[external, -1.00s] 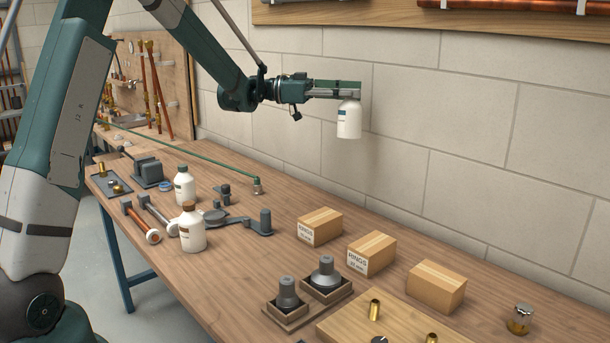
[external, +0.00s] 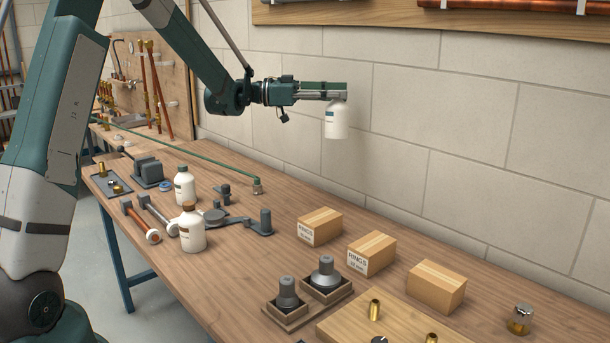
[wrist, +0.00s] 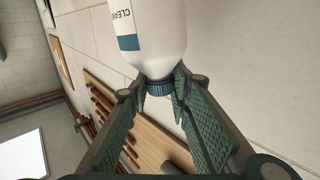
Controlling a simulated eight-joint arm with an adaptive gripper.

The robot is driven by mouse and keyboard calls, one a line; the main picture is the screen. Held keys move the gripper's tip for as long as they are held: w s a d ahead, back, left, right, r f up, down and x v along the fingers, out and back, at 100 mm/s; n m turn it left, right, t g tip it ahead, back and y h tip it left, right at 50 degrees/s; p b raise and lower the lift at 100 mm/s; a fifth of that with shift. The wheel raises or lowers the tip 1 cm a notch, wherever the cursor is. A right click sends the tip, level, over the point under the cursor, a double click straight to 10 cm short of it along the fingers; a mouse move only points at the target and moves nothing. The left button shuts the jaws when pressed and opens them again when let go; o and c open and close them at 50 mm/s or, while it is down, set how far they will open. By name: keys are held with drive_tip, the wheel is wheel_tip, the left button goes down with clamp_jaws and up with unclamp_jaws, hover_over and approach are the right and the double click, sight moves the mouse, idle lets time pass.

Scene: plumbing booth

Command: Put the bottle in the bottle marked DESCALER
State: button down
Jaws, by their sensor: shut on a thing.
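My gripper (external: 335,92) is shut on the cap of a white bottle (external: 336,122) and holds it upright in the air beside the wall, above the bench. The visible part of the held bottle's label (wrist: 122,20) reads "CLEANE", cut off at the edge. No DESCALER marking is legible.
Two open wooden trays (external: 289,322) hold grey stepped pieces. Three cardboard boxes (external: 320,227), two marked RINGS, stand along the wall side. Grey tools (external: 262,228) and copper-coloured parts (external: 142,222) lie near the bottles.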

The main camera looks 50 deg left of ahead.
drive_tip(key=s+a+f+n+t+y, duration=0.1)
drive_tip(key=s+a+n+t+y, duration=0.15)
drive_tip(key=s+a, duration=0.45)
drive_tip(key=s+a+f+n+t+y, duration=0.1)
drive_tip(key=s+a+f+n+y, duration=0.2)
drive_tip(key=a, duration=0.7)
drive_tip(key=s+a+n+t+y, duration=0.15)
drive_tip(key=s+a+y, duration=0.3)
drive_tip(key=a, duration=0.45)
drive_tip(key=s+a+f+n+y, duration=0.1)
drive_tip(key=s+a+y, duration=0.4)
drive_tip(key=s, duration=0.5)
drive_tip(key=s+a+f+n+g+y+p, duration=0.1)
drive_tip(key=s+a+n+y, duration=0.3)
drive_tip(key=s+a, duration=0.5)
drive_tip(key=shift+s+a+f+y+p, duration=0.3)
drive_tip(key=shift+s+a+f+y, duration=0.15)
drive_tip(key=shift+s, duration=0.45)
drive_tip(key=shift+w+d+f+b, duration=0.15)
drive_tip(key=shift+f+b, duration=1.2)
drive_tip(key=shift+f, duration=1.3)
drive_tip(key=c, duration=2.1)
unclamp_jaws()
drive_tip(key=shift+c, duration=0.2)
